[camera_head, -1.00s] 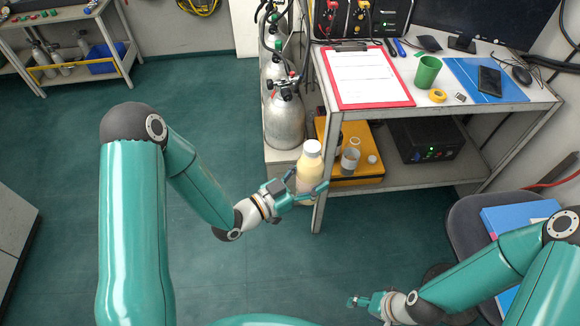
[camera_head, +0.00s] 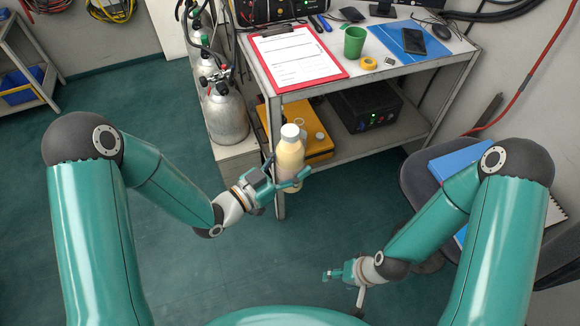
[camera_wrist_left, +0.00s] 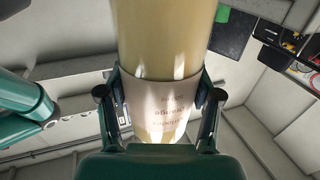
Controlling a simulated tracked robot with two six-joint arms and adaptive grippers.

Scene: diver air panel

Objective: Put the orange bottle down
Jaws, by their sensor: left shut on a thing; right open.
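A pale orange-yellow bottle (camera_head: 291,160) with a white cap is held upright in front of the table's front left leg. My left gripper (camera_head: 284,183) is shut around its lower part. In the left wrist view the bottle (camera_wrist_left: 166,40) fills the middle, with a finger on each side of its printed label (camera_wrist_left: 163,108). What lies under its base cannot be told. My right gripper (camera_head: 326,276) is open and empty, low over the floor to the right of the bottle.
A metal table (camera_head: 375,82) carries a red clipboard (camera_head: 297,56), a green cup (camera_head: 354,42) and a tape roll (camera_head: 368,63). Its lower shelf holds a yellow case (camera_head: 318,150) and a black box (camera_head: 365,108). Gas cylinders (camera_head: 226,118) stand left. A chair (camera_head: 420,185) stands right. Floor between my arms is clear.

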